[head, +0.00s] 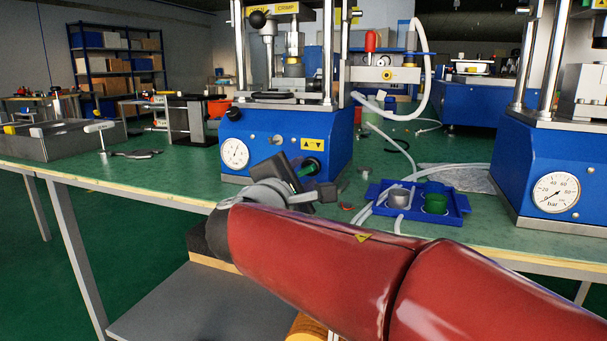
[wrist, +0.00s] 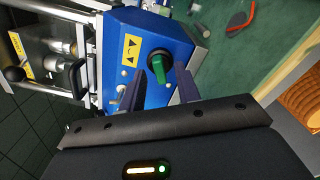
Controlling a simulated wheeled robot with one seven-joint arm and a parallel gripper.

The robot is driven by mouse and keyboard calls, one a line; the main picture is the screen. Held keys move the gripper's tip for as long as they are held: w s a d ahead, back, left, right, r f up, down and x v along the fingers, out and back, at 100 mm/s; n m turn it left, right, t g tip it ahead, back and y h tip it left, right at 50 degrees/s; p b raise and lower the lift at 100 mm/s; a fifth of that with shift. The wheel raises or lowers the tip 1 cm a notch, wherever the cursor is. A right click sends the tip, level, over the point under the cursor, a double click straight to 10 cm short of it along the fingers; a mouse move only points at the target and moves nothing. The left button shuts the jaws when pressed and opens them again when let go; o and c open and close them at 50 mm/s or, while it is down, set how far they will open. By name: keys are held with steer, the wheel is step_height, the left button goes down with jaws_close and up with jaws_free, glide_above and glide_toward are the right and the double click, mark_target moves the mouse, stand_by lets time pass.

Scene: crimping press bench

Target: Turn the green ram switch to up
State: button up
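The green ram switch (head: 307,169) sits on the lower right front of the blue press base (head: 285,133). In the head view its handle is partly hidden by my gripper and looks slanted. The wrist view shows the green handle (wrist: 158,68) on a black round collar, beside a yellow label with two arrows (wrist: 131,48). My gripper (head: 311,178) is in front of the switch. In the wrist view its two fingers (wrist: 158,90) are apart, one on each side of the handle, with gaps visible. I cannot tell how deep they reach around it.
A pressure gauge (head: 235,154) is on the press front, left of the switch. A second blue press (head: 540,165) stands far right.

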steer(key=shift+w+d, duration=0.2)
steer(key=shift+w, duration=0.3)
steer(key=shift+c, duration=0.3)
steer(key=c, duration=0.6)
